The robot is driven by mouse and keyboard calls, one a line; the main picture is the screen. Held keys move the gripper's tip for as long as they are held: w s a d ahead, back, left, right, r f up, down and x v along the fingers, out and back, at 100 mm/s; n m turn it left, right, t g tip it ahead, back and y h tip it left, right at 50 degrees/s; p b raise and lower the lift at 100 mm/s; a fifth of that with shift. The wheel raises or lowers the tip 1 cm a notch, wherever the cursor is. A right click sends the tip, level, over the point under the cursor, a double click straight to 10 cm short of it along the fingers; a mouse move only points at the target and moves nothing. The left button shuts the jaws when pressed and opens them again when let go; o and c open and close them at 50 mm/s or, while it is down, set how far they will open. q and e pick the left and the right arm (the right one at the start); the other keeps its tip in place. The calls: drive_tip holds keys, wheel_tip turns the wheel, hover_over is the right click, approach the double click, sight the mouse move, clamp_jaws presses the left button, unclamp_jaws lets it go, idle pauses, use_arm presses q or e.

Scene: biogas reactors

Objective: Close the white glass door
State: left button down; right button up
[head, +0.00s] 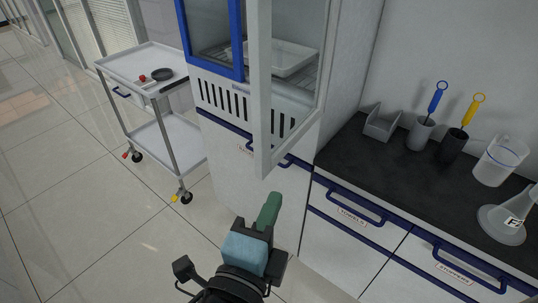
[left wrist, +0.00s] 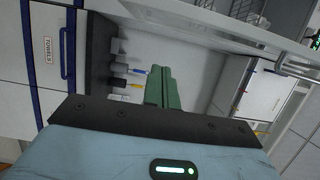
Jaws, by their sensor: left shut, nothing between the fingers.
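The white glass door (head: 262,95) is on the tall cabinet in the middle of the head view. It stands open, its white frame swung out toward me with the lower corner above the floor. A white frame bar (left wrist: 220,22), which looks like this door's edge, crosses the top of the left wrist view. My left gripper (head: 270,208) has green fingers held together, with nothing between them. It is below the door's lower corner in the head view and looks apart from it. The fingers also show in the left wrist view (left wrist: 163,88). My right gripper is out of view.
A blue-framed door (head: 238,40) is left of the white one. A white tray (head: 292,58) sits inside the cabinet. A white trolley (head: 130,65) stands at left. A dark counter (head: 350,150) with drawers, cups and brushes is at right. Floor at lower left is clear.

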sight(269, 155)
use_arm(q)
drive_tip(key=w, duration=1.1)
drive_tip(key=shift+w+a, duration=0.25)
drive_tip(key=shift+w, duration=0.05)
drive_tip(key=shift+w+a+p, duration=0.1)
drive_tip(key=shift+w+p, duration=0.05)
drive_tip(key=shift+p, duration=0.15)
